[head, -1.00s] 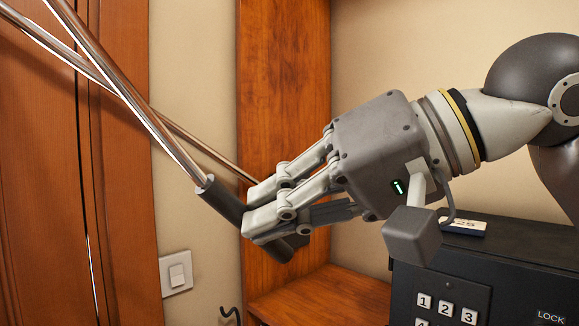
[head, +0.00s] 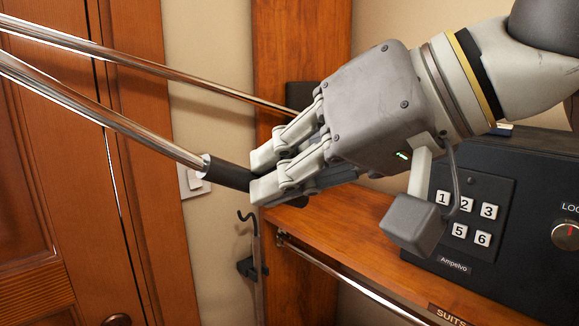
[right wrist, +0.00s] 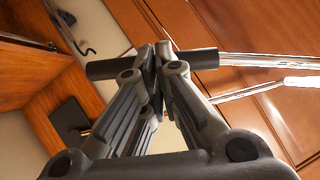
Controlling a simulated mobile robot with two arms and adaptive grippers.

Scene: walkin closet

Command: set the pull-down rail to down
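The pull-down rail shows in the head view as two chrome bars (head: 110,118) coming in from the left, with a black grip (head: 228,174) at the end of the nearer bar. My right gripper (head: 264,172) has its fingers closed around this grip. In the right wrist view the black grip (right wrist: 108,68) passes crosswise between the fingertips (right wrist: 162,58), which are shut on it. The chrome bars (right wrist: 255,60) run off to the right there. My left gripper is in neither view.
A black safe (head: 490,215) with a keypad stands on a wooden shelf (head: 360,230) at the right. A chrome hanging rod (head: 350,285) runs below the shelf. Wooden door panels (head: 60,210) fill the left. A light switch (head: 190,180) is on the wall behind the bars.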

